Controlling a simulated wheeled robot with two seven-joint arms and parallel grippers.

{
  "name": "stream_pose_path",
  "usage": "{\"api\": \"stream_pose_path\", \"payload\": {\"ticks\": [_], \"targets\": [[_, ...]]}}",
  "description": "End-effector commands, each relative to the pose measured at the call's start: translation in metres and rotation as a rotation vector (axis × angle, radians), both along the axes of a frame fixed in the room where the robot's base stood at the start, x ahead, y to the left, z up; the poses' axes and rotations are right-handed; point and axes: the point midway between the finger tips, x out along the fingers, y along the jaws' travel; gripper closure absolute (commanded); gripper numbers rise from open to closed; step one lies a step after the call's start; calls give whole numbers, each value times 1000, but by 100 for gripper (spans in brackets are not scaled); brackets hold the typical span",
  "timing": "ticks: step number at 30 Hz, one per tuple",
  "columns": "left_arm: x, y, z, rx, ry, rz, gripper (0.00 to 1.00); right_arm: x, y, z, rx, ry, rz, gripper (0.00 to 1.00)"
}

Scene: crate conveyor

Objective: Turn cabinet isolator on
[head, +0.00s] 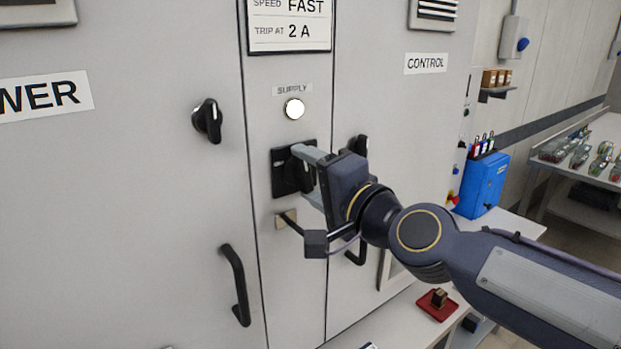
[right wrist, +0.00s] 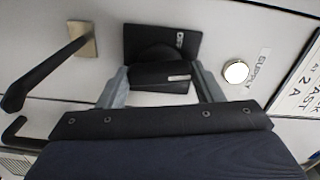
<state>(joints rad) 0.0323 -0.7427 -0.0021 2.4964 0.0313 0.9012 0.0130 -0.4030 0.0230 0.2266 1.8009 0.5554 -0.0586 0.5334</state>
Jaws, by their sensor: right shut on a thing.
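The isolator is a black rotary handle (head: 291,178) on a black square plate (head: 279,158), on the cabinet's narrow middle panel. In the right wrist view the handle (right wrist: 160,76) lies between my two grey fingers, in front of the plate (right wrist: 140,35). A small label on the plate is too small to read surely. My right gripper (head: 308,174) is shut on the handle, and its fingers hide part of it in the head view. A round white supply lamp (head: 294,109) sits just above; it also shows in the right wrist view (right wrist: 236,72). My left gripper is not in view.
A black bar sticks out from a brass plate (head: 284,220) just below the isolator. Black door handles (head: 236,285) and a black knob (head: 208,120) stand out nearby. A blue holder (head: 482,185) and a red tray (head: 437,304) are at right.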

Motion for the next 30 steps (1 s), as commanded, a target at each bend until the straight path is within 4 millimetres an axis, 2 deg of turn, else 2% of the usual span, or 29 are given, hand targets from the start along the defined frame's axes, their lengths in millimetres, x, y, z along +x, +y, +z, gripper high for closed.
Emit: {"api": "stream_pose_path", "payload": {"ticks": [11,28,29,30], "targets": [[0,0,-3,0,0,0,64,0,0,-1,135,101,1,63],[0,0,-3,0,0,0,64,0,0,-1,159,118,1,63],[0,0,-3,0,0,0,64,0,0,-1,158,118,1,37],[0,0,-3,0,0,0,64,0,0,-1,158,118,1,32]]}}
